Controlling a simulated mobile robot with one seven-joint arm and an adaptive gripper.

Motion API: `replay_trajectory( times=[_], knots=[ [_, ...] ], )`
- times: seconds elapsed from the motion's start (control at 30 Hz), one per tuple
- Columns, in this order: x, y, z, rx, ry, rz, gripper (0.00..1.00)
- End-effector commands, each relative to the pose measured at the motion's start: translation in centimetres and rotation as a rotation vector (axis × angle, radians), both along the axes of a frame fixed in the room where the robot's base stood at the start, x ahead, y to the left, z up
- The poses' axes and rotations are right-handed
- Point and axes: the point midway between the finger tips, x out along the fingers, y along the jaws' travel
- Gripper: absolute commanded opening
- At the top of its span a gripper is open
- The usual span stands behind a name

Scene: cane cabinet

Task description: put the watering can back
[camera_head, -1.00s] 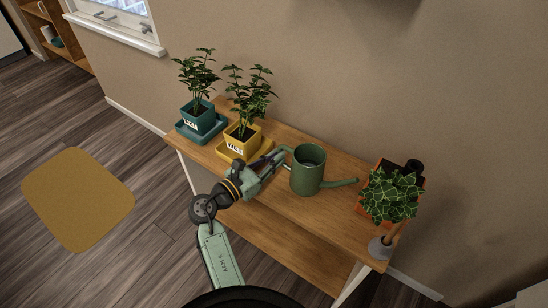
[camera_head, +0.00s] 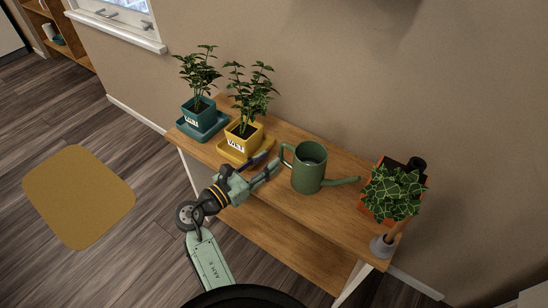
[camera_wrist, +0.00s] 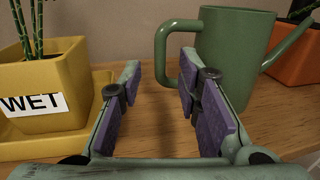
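The green watering can (camera_head: 308,176) stands upright on the wooden table, its handle toward my gripper and its spout pointing right. My gripper (camera_head: 270,161) is open and empty, just left of the can's handle. In the wrist view, my gripper's (camera_wrist: 160,78) purple-padded fingers are spread apart. The can (camera_wrist: 232,50) is ahead and to the right there, and its handle (camera_wrist: 163,50) shows beyond the gap between the fingertips. The right finger overlaps the can's lower part in that view. No contact is visible.
A yellow potted plant (camera_head: 243,140) marked WET and a teal potted plant (camera_head: 198,115) stand left of the can. An orange-potted plant (camera_head: 391,193) and a grey-based object (camera_head: 381,246) stand right. The table (camera_head: 343,228) has clear wood in front of the can.

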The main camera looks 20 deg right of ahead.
Motion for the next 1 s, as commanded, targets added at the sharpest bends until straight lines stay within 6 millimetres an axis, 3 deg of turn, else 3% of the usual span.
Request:
replay_trajectory(
  times=[0.1,0.33,0.73,0.87,0.97,1.0],
  knots=[
    [-1.2,2.6,-0.3,0.000,0.000,0.005,0.31],
    [-3.0,6.1,-0.1,0.000,0.000,0.003,0.31],
    [-3.7,7.4,0.0,0.000,-0.001,0.000,0.31],
    [-2.2,9.0,0.6,0.065,-0.068,0.075,0.31],
    [1.2,13.4,2.5,0.241,-0.234,0.258,0.31],
    [2.8,16.1,3.8,0.345,-0.326,0.358,0.31]
  ],
)
